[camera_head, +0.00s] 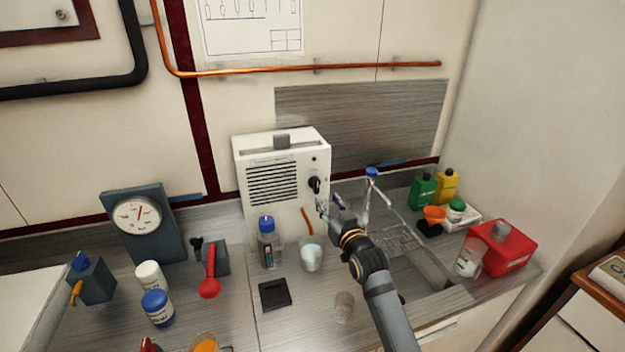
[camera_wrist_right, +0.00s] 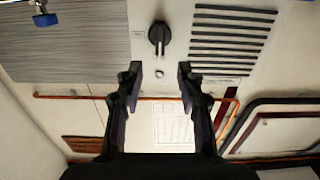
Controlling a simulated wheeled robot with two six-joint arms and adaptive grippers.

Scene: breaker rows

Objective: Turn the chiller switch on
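The chiller is a white box (camera_head: 283,205) with a slatted vent, standing at the back of the counter against the wall. Its black rotary knob (camera_head: 314,184) is on the front's right side, with a small dark dot above it. In the right wrist view the knob (camera_wrist_right: 159,38) is ahead of my fingers, its bar roughly vertical. My right gripper (camera_head: 330,207) is open and empty, just in front of and slightly below the knob. In the right wrist view its two fingers (camera_wrist_right: 158,72) are spread, apart from the knob. My left gripper is out of view.
A sink (camera_head: 420,262) with a blue-topped tap (camera_head: 371,173) lies right of the chiller. A clear bottle with a blue cap (camera_head: 268,245) and a beaker (camera_head: 311,255) stand before it. A red can (camera_head: 508,248) is far right, a dial gauge (camera_head: 138,215) left.

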